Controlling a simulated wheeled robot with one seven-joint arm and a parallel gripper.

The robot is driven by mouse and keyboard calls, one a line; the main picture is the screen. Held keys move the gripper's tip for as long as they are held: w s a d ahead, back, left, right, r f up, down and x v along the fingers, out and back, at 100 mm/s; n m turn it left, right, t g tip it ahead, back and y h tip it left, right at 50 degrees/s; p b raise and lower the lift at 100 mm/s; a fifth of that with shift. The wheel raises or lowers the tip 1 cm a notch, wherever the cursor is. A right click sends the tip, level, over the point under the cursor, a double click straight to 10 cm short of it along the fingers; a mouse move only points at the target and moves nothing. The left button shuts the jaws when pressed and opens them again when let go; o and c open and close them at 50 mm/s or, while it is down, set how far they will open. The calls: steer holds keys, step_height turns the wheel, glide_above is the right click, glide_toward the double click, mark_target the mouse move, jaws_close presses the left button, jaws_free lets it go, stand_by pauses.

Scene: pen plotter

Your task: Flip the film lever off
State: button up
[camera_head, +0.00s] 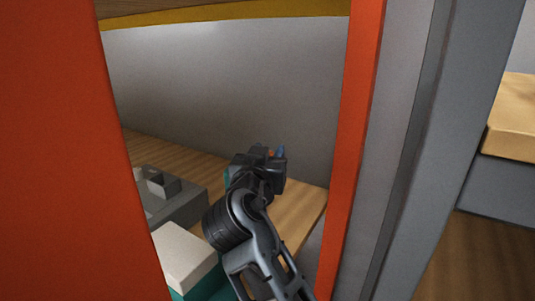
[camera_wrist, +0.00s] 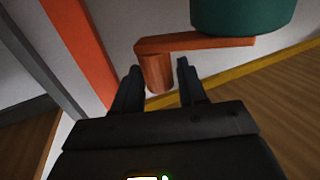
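An orange-brown lever, which looks like the film lever (camera_wrist: 205,42), shows in the wrist view as a flat bar with a short round knob (camera_wrist: 158,74) at one end. The bar's other end meets a dark teal cylinder (camera_wrist: 242,12). My gripper (camera_wrist: 159,66) is open, with one finger on each side of the knob in this view. A gap shows between the knob and each finger; whether the knob is at the fingers' depth is hard to tell. In the head view my gripper (camera_head: 269,154) is near the back wall, and it hides most of the lever.
Orange posts (camera_head: 362,120) frame the opening my arm reaches through. Inside are a wooden surface (camera_head: 302,212), a grey block-like device (camera_head: 185,207) and a white-topped teal box (camera_head: 184,250) left of my arm. A pale wall (camera_head: 220,85) stands behind. A yellow strip (camera_head: 225,14) runs above.

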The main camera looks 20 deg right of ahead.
jaws_close()
